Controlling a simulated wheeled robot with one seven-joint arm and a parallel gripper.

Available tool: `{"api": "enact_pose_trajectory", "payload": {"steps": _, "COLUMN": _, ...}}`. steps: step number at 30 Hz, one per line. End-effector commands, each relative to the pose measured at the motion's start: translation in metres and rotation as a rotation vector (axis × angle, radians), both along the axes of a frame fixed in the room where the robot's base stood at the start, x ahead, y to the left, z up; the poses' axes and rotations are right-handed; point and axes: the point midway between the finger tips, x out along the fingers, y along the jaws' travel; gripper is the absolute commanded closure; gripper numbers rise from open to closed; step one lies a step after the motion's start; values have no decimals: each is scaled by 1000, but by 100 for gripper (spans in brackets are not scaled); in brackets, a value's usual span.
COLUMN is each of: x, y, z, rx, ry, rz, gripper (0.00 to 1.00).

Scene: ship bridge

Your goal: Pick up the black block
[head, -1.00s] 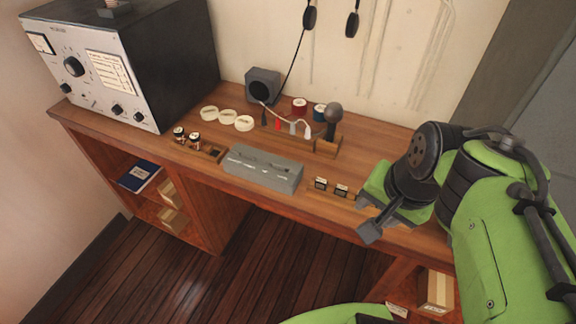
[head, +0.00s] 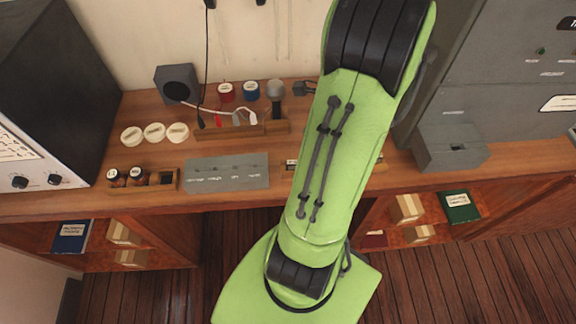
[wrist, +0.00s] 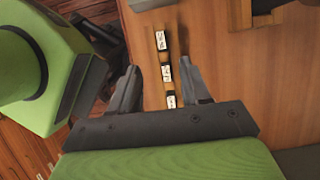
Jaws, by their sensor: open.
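Several small black blocks with white labels sit in a row in a narrow wooden rack (wrist: 152,42) on the desk. In the wrist view I see a far black block (wrist: 161,41), a middle black block (wrist: 167,73) and a near black block (wrist: 171,101), partly hidden by my gripper. My gripper (wrist: 163,72) is open, with its fingers on either side of the row and nothing held. In the head view my arm hides the gripper and most of the rack; one labelled block (head: 291,164) shows beside the arm.
A grey slotted box (head: 226,172) lies left of the rack. A wooden holder with two jars (head: 117,176), white discs (head: 154,132), a speaker (head: 176,85) and a microphone stand (head: 275,94) are on the desk. A grey box (head: 450,147) stands at right.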

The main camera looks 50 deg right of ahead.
Motion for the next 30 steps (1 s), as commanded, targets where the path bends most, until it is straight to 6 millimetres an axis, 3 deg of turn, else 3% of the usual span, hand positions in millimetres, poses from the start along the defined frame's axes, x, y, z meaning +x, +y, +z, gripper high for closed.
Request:
{"api": "enact_pose_trajectory", "payload": {"steps": 3, "x": 8, "y": 8, "z": -28, "rx": 4, "ry": 0, "rz": 3, "gripper": 53}}
{"api": "enact_pose_trajectory", "payload": {"steps": 8, "x": 14, "y": 12, "z": -44, "rx": 1, "ry": 0, "rz": 4, "gripper": 53}}
{"api": "enact_pose_trajectory", "payload": {"steps": 15, "x": 26, "y": 22, "z": -83, "rx": 1, "ry": 1, "rz": 4, "gripper": 53}}
{"api": "enact_pose_trajectory", "payload": {"steps": 23, "x": 28, "y": 23, "z": -87, "rx": -2, "ry": 0, "rz": 3, "gripper": 53}}
{"api": "enact_pose_trajectory", "payload": {"steps": 30, "x": 28, "y": 23, "z": -87, "rx": -2, "ry": 0, "rz": 3, "gripper": 88}}
